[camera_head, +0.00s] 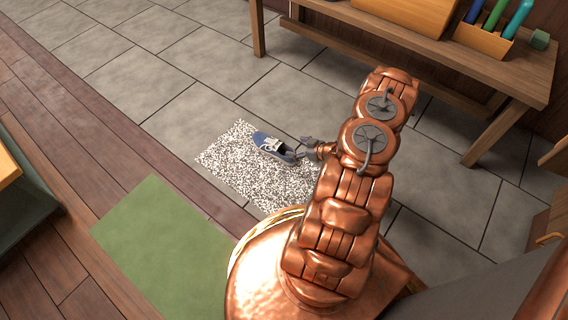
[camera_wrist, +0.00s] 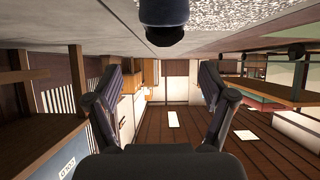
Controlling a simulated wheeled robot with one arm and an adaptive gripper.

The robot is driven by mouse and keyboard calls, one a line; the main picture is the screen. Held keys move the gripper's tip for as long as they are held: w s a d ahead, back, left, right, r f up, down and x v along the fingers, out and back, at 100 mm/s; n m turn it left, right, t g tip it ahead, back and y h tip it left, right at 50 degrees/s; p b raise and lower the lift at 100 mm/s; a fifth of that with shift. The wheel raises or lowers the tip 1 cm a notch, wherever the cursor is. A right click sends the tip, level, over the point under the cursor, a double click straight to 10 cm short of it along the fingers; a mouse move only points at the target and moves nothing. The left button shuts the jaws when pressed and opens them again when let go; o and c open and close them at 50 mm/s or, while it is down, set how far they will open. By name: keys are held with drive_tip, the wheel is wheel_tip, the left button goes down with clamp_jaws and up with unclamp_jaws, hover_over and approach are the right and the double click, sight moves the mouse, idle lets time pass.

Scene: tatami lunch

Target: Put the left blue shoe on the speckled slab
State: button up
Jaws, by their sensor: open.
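One blue shoe (camera_head: 268,142) with pale laces lies on the speckled slab (camera_head: 225,158) in the head view, its toe pointing up-left and its heel toward my gripper (camera_head: 305,151). My gripper is low, just right of the heel. In the wrist view, which is upside down, my gripper (camera_wrist: 157,88) has its two fingers spread wide with nothing between them. The dark heel of the shoe (camera_wrist: 164,22) shows at the top, beyond the fingertips, with the slab (camera_wrist: 235,12) around it. My arm covers the slab's right part. No second shoe is clearly visible.
A wooden bench (camera_head: 470,65) with an orange box (camera_head: 487,38) of coloured cylinders stands at the upper right. A green mat (camera_head: 155,235) lies on the wooden floor at lower left. Grey floor tiles (camera_head: 150,90) left of and beyond the slab are clear.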

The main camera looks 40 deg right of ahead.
drive_tip(key=w+d+r+g+h, duration=0.25)
drive_tip(key=w+r+g, duration=0.25)
drive_tip(key=r, duration=0.7)
drive_tip(key=s+a+r+m+g+h, duration=0.1)
drive_tip(key=s+a+r+g, duration=0.1)
drive_tip(key=a+r, duration=0.35)
drive_tip(key=s+a+r+g+h, duration=0.1)
drive_tip(key=a+r+g+h, duration=0.1)
drive_tip(key=r, duration=0.6)
drive_tip(key=s+a+r+g+y, duration=0.1)
drive_tip(key=s+a+r, duration=0.5)
drive_tip(key=s+a, duration=0.2)
drive_tip(key=s+a+r+m+g+y, duration=0.1)
drive_tip(key=s+a+r+g, duration=0.1)
drive_tip(key=s+a+r, duration=0.3)
drive_tip(key=s+a+r+g+y, duration=0.1)
drive_tip(key=s+a+r, duration=0.5)
drive_tip(key=s+a, duration=0.7)
drive_tip(key=s+g, duration=0.1)
drive_tip(key=s, duration=0.1)
drive_tip(key=shift+s+r+m, duration=0.35)
drive_tip(key=shift+m, duration=0.05)
